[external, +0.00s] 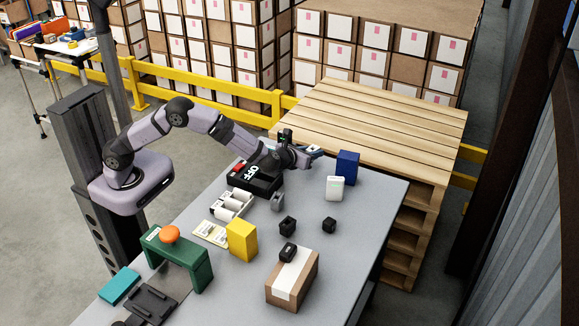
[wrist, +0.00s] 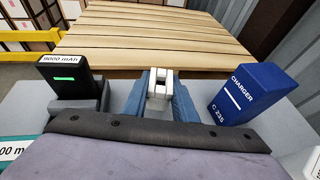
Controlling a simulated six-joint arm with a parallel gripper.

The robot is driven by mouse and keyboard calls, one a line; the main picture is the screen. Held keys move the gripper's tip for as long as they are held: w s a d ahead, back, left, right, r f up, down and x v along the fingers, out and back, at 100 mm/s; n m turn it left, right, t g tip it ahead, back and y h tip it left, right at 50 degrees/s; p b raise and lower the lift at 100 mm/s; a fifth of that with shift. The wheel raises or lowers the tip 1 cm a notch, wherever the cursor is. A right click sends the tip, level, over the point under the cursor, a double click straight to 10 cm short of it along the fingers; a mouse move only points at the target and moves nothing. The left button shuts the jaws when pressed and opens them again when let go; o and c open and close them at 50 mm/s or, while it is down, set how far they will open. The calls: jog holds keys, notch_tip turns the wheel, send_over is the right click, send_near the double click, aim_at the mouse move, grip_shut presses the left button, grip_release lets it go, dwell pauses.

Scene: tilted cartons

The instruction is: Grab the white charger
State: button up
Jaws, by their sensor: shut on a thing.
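My gripper (wrist: 158,92) is shut on a small white object with dark slots (wrist: 159,77), held between its blue-grey fingers in the wrist view. Most of this object is hidden by the fingers, and I cannot read any label on it. In the external view my gripper (external: 314,150) is at the table's far edge, beside the pallet. A white upright block (external: 335,188) stands on the table to its right, apart from it. A blue block marked CHARGER C 235 (wrist: 244,93) stands right of my gripper and also shows in the external view (external: 348,168).
A black 9000 mAh block (wrist: 71,76) is left of my gripper. A wooden pallet stack (external: 370,115) lies beyond the table. A black OFF box (external: 254,178), a yellow block (external: 242,240), a brown carton (external: 283,293) and small black blocks stand nearer.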

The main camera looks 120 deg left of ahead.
notch_tip(320, 180, up, 8)
jog(key=shift+r, duration=0.1)
